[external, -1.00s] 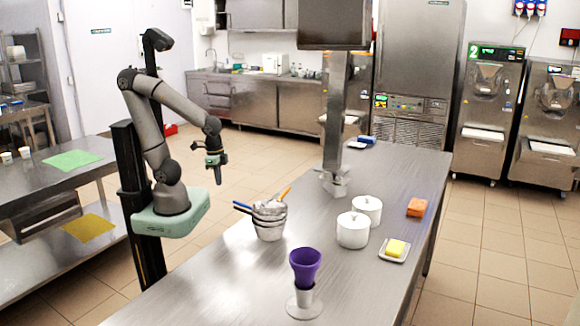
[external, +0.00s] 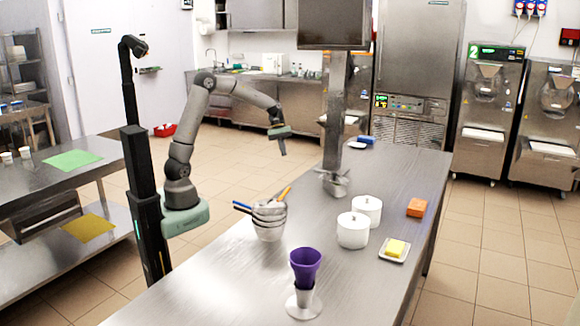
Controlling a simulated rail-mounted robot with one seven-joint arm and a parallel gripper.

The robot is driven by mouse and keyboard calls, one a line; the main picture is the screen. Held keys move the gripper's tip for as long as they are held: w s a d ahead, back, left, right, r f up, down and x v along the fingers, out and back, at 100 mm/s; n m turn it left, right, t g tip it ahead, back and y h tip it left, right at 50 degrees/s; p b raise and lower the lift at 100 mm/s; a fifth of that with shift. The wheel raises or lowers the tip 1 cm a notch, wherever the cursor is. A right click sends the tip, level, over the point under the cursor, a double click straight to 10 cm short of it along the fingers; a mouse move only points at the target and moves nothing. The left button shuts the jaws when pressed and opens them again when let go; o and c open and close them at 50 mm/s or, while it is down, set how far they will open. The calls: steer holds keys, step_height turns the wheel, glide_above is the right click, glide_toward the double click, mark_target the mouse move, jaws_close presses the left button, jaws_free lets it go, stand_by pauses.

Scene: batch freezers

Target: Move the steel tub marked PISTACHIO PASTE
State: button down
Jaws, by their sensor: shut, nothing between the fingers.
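No tub with a readable PISTACHIO PASTE label shows in the external view. Two white lidded pots, a nearer one (external: 353,231) and a farther one (external: 367,209), stand on the steel table; I can read no marking on them. My gripper (external: 283,150) is in the air beyond the table's left edge, pointing down, shut and empty. It is well apart from everything on the table.
The steel table (external: 225,290) also holds a purple cup (external: 305,265) on a stand, a yellow block (external: 396,247) on a dish and an orange block (external: 416,207). A post with a screen (external: 335,110) rises from the table. Freezers (external: 490,110) stand at the back right.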

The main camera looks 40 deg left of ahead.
steer(key=w+d+f+n+g+h, duration=0.1)
steer(key=w+d+f+n+h, duration=0.2)
steer(key=w+d, duration=0.45)
steer(key=shift+n, duration=0.7)
steer(key=x, duration=0.5)
steer(key=p+x, duration=0.1)
steer(key=x, duration=0.2)
steer(key=shift+d, duration=0.55)
steer(key=shift+s+d+p, duration=0.15)
steer(key=shift+d+p, duration=0.05)
steer(key=shift+d, duration=0.4)
steer(key=shift+s+d+p, duration=0.2)
steer(key=shift+d, duration=0.4)
steer(key=shift+s+d, duration=0.2)
steer(key=shift+d, duration=0.55)
